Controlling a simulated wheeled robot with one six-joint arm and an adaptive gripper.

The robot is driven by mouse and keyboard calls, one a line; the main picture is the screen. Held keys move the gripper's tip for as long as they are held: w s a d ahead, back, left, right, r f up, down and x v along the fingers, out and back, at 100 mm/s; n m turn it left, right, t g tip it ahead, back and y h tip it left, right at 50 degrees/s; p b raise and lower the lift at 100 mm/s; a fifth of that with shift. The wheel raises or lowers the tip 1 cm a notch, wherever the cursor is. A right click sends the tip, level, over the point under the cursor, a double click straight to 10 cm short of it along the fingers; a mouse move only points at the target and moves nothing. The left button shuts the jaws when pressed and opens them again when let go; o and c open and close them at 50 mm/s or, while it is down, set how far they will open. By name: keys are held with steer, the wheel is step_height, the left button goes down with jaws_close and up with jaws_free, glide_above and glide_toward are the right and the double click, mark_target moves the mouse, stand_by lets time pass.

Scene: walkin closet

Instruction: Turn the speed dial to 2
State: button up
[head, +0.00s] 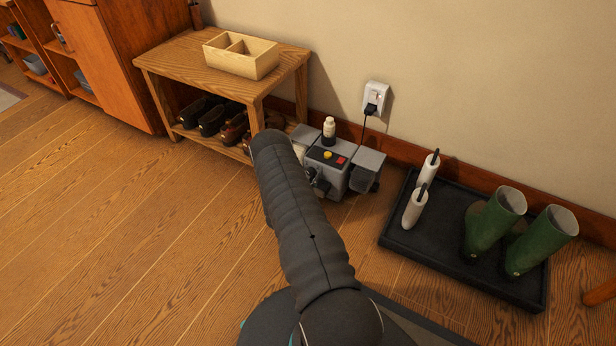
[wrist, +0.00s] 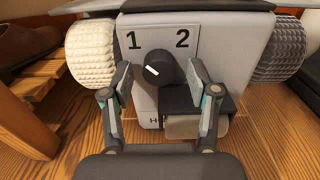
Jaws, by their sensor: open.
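The speed dial (wrist: 164,72) is a round black knob on the grey front of the machine (wrist: 215,40) in the wrist view. Its white mark points up and left, toward the printed 1 (wrist: 133,40). The printed 2 (wrist: 182,38) is above and right of the knob. My gripper (wrist: 162,80) is open, with one finger on each side of the dial; I cannot tell whether either touches it. In the head view the grey machine (head: 334,182) stands on the floor by the wall, and my arm hides its left part and my gripper.
A cream textured roller (wrist: 92,55) and a dark one (wrist: 275,48) flank the machine. A white bottle (head: 329,127) stands on it. A wooden shoe bench (head: 175,62) is at left. A black tray (head: 400,238) with green boots (head: 495,222) is at right.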

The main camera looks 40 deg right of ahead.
jaws_close()
steer(key=shift+f+m+b, duration=0.1)
steer(key=shift+m+b, duration=0.2)
steer(key=shift+b, duration=0.1)
steer(key=m+b, duration=0.3)
steer(key=m, duration=0.1)
steer(key=shift+f, duration=0.1)
steer(key=m+b, duration=0.3)
steer(key=m, duration=0.1)
steer(key=m+b, duration=0.1)
steer(key=m, duration=0.3)
steer(key=shift+r, duration=0.2)
steer(key=m, duration=0.5)
steer(key=shift+d+r+b, duration=0.1)
steer(key=shift+b, duration=0.2)
